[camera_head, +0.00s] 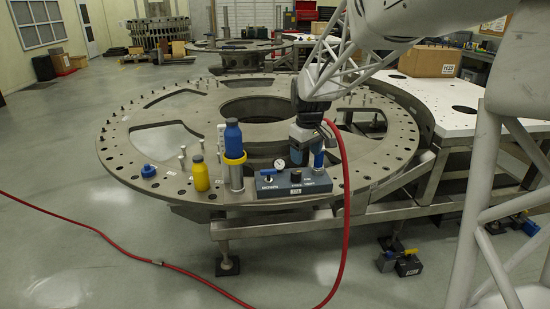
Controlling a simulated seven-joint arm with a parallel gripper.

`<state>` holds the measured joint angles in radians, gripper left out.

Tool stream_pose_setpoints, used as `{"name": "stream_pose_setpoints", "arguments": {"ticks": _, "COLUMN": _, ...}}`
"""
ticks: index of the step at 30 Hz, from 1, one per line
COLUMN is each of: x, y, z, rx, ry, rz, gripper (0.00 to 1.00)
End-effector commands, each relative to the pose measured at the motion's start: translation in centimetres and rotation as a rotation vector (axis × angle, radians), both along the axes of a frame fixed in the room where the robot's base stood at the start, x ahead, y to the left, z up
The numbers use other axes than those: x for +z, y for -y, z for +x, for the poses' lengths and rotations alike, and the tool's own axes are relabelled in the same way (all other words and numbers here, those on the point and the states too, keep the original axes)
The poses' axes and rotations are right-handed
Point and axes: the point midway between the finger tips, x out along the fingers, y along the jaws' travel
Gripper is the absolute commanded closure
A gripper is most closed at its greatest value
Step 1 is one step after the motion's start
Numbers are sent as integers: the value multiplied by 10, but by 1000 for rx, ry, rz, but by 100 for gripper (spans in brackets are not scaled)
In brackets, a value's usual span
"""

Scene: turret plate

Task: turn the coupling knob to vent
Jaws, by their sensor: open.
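A blue-grey control box (294,187) sits on the front rim of the turret plate (130,150). A small knob (268,178) is at its left, a black knob (296,176) near its middle, and a round white gauge (280,164) at its back. The labels are too small to read, so I cannot tell which knob is the coupling knob or where it points. My gripper (308,157) points down, open, just above and behind the right half of the box. I cannot tell whether its fingertips touch anything. The box's back right is partly hidden.
A blue bottle in a yellow-ringed holder (234,140), a yellow bottle (200,174) and a blue cap (148,171) stand left of the box. A red hose (345,200) hangs close to my gripper and runs to the floor. Small pins line the plate rim.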

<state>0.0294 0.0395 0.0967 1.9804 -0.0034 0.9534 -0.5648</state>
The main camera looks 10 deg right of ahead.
Motion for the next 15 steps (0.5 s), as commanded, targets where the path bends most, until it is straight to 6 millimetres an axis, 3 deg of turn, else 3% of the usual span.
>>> {"name": "stream_pose_setpoints", "arguments": {"ticks": 15, "x": -64, "y": 8, "z": 114, "rx": 167, "ry": -51, "rz": -4, "gripper": 31}}
